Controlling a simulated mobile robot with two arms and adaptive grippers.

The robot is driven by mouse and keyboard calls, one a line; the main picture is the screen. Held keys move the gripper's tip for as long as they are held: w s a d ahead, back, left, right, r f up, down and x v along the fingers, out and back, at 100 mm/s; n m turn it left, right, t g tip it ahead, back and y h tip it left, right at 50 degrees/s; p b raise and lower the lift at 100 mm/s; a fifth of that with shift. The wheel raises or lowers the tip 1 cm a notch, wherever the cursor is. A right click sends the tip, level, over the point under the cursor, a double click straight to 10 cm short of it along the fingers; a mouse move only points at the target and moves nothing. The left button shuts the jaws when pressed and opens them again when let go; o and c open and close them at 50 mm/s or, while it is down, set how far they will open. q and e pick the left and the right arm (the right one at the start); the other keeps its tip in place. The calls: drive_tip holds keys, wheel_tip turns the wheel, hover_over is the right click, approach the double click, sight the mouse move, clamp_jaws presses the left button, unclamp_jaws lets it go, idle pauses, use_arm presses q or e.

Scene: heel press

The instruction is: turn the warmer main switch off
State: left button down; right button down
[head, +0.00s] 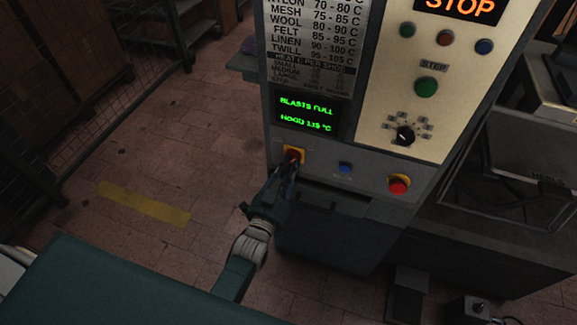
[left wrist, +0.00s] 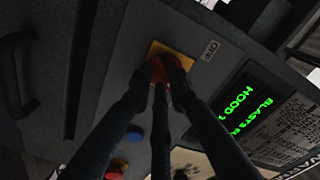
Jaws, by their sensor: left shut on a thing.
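The warmer main switch is a red knob on a yellow plate (head: 301,150), low on the left of the grey machine front. In the left wrist view the red knob (left wrist: 158,67) and its yellow plate (left wrist: 174,52) show behind the fingers, with an "OFF" label (left wrist: 210,50) beside them. My left gripper (head: 291,168) is shut on the red knob; its fingers (left wrist: 160,80) close around it and hide part of it. The knob's exact angle cannot be told. The green display (head: 305,115) is lit and reads "BLASTS FULL" and "HOOD 115 °C". My right gripper is not in view.
A blue button (head: 345,168) and a red button on a yellow base (head: 398,185) sit right of the switch. A handle bar (head: 335,194) lies just below.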

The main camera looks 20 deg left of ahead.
use_arm(q)
drive_tip(key=n+p, duration=0.1)
drive_tip(key=n, duration=0.5)
drive_tip(key=shift+d, duration=0.2)
drive_tip(key=shift+n, duration=0.3)
drive_tip(key=c, duration=1.6)
unclamp_jaws()
drive_tip(key=shift+c, duration=0.2)
drive_tip(key=s, duration=1.2)
drive_tip(key=shift+a, duration=0.2)
